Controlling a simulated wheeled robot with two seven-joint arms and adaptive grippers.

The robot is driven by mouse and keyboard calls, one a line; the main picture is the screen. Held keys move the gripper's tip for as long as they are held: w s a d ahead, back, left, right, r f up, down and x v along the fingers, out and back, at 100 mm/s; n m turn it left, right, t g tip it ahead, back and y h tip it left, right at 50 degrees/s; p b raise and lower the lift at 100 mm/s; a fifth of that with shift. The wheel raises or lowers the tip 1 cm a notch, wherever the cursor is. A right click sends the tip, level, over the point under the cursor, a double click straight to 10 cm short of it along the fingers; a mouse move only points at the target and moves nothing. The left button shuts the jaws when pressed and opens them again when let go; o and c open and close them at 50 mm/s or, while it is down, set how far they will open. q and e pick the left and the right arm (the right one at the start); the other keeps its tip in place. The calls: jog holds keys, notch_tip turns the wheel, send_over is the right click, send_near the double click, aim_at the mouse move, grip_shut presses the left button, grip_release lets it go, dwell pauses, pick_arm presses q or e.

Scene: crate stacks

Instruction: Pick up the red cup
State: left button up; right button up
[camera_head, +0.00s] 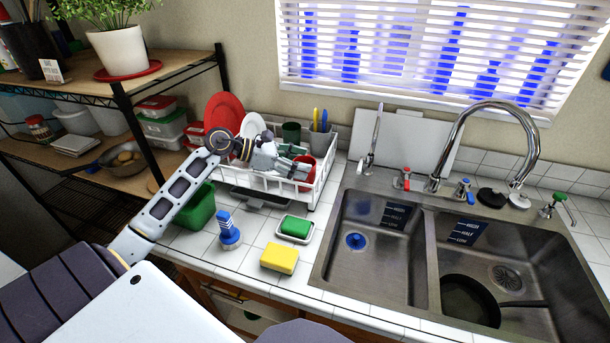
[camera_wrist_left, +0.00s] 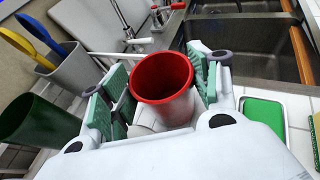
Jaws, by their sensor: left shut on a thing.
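The red cup (camera_wrist_left: 163,85) stands mouth-up between the green-padded fingers of my left gripper (camera_wrist_left: 160,95) in the left wrist view. The fingers are shut on it from both sides. In the head view my left gripper (camera_head: 294,167) reaches over the white dish rack (camera_head: 290,197), and part of the red cup (camera_head: 306,169) shows at its fingertips, partly hidden by the fingers. The cup is at the rack's right end; I cannot tell whether it touches the rack. My right gripper is not in view.
A dark green cup (camera_head: 291,132) and a grey utensil holder (camera_head: 321,140) are close behind the gripper. Red (camera_head: 223,113) and white (camera_head: 252,125) plates stand in the rack.

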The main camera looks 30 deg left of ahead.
pick_arm(q)
jog(key=c, duration=0.3)
jog(key=shift+r, duration=0.1)
notch_tip(320, 180, up, 10)
jog(key=shift+b, duration=0.45)
dwell(0.5)
